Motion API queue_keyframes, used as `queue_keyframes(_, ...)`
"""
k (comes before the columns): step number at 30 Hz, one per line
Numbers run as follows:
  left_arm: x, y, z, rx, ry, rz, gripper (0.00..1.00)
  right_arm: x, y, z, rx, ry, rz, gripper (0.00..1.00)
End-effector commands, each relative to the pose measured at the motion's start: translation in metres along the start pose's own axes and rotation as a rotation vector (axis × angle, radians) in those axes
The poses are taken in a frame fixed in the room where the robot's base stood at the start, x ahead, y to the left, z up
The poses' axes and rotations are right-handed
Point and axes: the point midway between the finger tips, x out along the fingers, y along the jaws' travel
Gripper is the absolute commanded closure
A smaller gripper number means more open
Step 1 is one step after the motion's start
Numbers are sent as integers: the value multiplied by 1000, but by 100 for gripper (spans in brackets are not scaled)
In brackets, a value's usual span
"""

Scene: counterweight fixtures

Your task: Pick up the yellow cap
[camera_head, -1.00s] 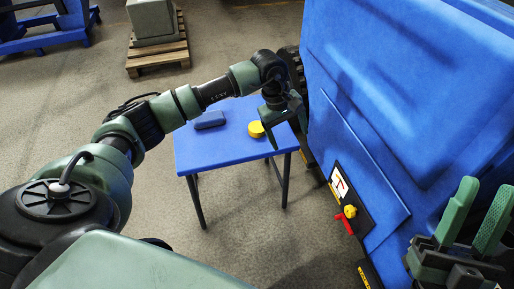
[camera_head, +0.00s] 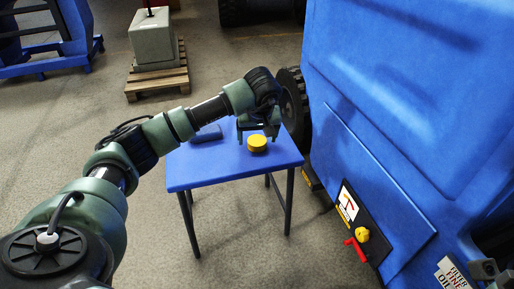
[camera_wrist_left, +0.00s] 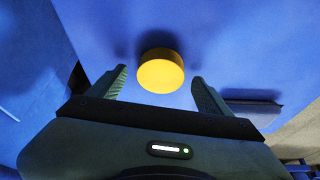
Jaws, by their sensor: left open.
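The yellow cap (camera_head: 257,144) is a short round disc on the blue table top, near its back right part. My left gripper (camera_head: 258,133) is just behind and above the cap in the head view, pointing down. In the left wrist view the cap (camera_wrist_left: 160,74) lies between the two spread fingers of the left gripper (camera_wrist_left: 159,76), with clear gaps on both sides. The left gripper is open and empty. Only a dark grey piece, perhaps of my right gripper, shows at the lower right edge of the head view; no fingers can be made out.
A dark blue case (camera_head: 207,134) lies on the blue table (camera_head: 225,172), left of the cap. A large blue machine (camera_head: 400,110) with a yellow knob (camera_head: 362,234) and red lever (camera_head: 357,250) stands close on the right. A pallet (camera_head: 157,82) with a grey block is behind.

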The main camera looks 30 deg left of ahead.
Motion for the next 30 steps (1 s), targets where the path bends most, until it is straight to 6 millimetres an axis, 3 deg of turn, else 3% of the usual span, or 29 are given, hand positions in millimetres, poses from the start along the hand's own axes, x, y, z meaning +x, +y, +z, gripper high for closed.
queue_keyframes(8, 4, 0, -1, -1, 0, 1, 21, 2, 0, 0, -1, 8, -3, 64)
queue_keyframes(11, 4, 0, 0, -1, 0, 1, 43, 2, 0, 0, -1, 8, -3, 64)
queue_keyframes(15, 4, 0, 0, -1, 0, 1, 82, 2, 0, 0, -1, 8, -3, 64)
queue_keyframes(16, 4, 0, 0, -1, 0, 1, 85, 2, 0, 0, -1, 8, -3, 64)
queue_keyframes(25, 1, 0, -2, -1, 1, 2, 85, 4, 0, -1, -1, 10, -3, 64)
queue_keyframes(30, -15, 0, -9, -2, 2, 2, 85, 6, 0, -1, 1, 0, 3, 64)
